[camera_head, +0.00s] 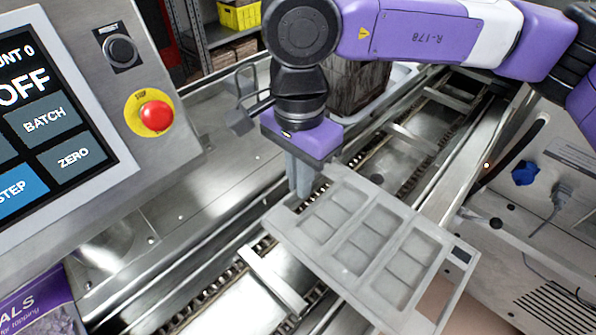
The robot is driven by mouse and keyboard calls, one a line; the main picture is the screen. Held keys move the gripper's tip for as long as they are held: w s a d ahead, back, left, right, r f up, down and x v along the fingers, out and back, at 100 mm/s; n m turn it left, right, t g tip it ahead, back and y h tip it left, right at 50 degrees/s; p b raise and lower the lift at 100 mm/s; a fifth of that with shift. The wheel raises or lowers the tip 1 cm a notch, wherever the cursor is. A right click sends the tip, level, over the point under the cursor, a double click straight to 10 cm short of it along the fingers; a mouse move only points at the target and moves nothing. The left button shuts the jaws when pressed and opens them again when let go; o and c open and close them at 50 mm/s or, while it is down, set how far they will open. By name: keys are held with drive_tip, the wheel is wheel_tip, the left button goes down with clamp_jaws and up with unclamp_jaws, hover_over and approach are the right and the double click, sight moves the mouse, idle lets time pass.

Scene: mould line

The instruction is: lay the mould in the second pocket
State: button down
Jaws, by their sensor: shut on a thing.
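The mould (345,262) is a flat, pale grey tray with several rectangular cavities and a small dark label at its right corner. My gripper (303,188) points down and is shut on the mould's upper-left edge. The mould hangs out toward the lower right, above the conveyor (375,190), and looks slightly tilted; its exact height above the conveyor is unclear. Metal crossbars divide the conveyor into pockets: one bar (272,282) shows left of the mould, another (412,138) beyond it. The mould hides much of the conveyor between these bars, so I cannot tell which pocket lies beneath.
A control panel (50,120) with a red stop button (156,116) stands at left. A container of dark brown material (358,88) sits behind my gripper. Metal rails (465,150) edge the conveyor. A purple bag (40,305) is at lower left.

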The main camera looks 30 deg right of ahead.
drive_tip(key=w+a+p, duration=0.1)
drive_tip(key=w, duration=0.6)
drive_tip(key=shift+a+f+p, duration=0.3)
drive_tip(key=shift+f, duration=0.15)
drive_tip(key=shift+d, duration=0.1)
